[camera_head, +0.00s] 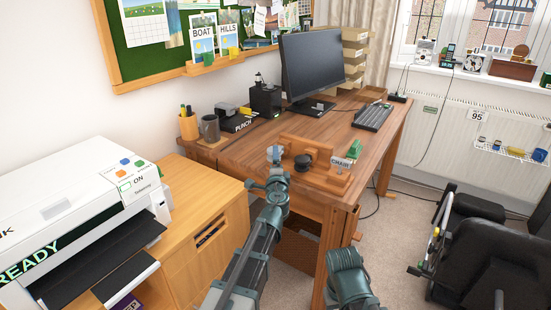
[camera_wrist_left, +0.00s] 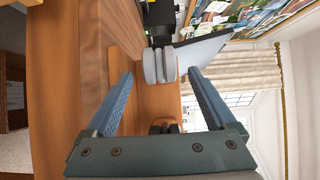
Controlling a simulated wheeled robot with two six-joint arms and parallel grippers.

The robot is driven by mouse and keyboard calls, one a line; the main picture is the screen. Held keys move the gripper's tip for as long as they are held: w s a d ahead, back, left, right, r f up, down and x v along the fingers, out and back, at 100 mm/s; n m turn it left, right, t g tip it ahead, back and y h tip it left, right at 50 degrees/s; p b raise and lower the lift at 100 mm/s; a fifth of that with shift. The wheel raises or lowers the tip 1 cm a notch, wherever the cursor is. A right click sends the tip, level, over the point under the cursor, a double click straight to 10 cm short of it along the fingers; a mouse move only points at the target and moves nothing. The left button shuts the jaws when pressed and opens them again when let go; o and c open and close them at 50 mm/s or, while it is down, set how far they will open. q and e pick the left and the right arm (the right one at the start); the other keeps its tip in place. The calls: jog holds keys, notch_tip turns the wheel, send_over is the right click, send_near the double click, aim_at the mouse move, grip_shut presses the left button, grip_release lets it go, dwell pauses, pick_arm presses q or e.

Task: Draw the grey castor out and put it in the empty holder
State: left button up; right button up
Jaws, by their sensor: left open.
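The grey castor (camera_head: 273,152) is at the left end of a wooden stand (camera_head: 313,178) on the desk, just beyond my left gripper (camera_head: 276,160). In the left wrist view the castor (camera_wrist_left: 160,65) shows as pale twin wheels, lying between the open fingertips of the gripper (camera_wrist_left: 160,76) with a gap on both sides. A black castor (camera_head: 303,162) sits on the stand to its right; it also shows in the wrist view (camera_wrist_left: 163,128). I cannot make out the empty holder. My right gripper is out of view.
A green item (camera_head: 354,150) and a CHAIR label (camera_head: 342,162) are at the stand's right. A printer (camera_head: 75,215) is at left, an office chair (camera_head: 475,245) at right.

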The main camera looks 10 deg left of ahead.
pick_arm(q)
jog(key=v, duration=1)
jog(key=shift+s, duration=0.15)
jog(key=s+f+n+g+y, duration=0.2)
jog(key=s+f+n+g, duration=0.75)
jog(key=f, duration=0.35)
jog(key=s+d+f+n+g+h, duration=0.1)
jog(key=s+d+f+g+h, duration=0.1)
jog(key=s+d+f+g, duration=0.3)
jog(key=s+d+g+h, duration=0.1)
jog(key=s+d, duration=0.2)
jog(key=s, duration=0.4)
jog(key=s+d+f+n+g+h, duration=0.1)
jog(key=s+d+f+g+h, duration=0.15)
jog(key=s, duration=0.25)
notch_tip(320, 180, up, 25)
jog(key=p, duration=2.6)
jog(key=shift+d+p, duration=0.25)
jog(key=shift+p, duration=0.05)
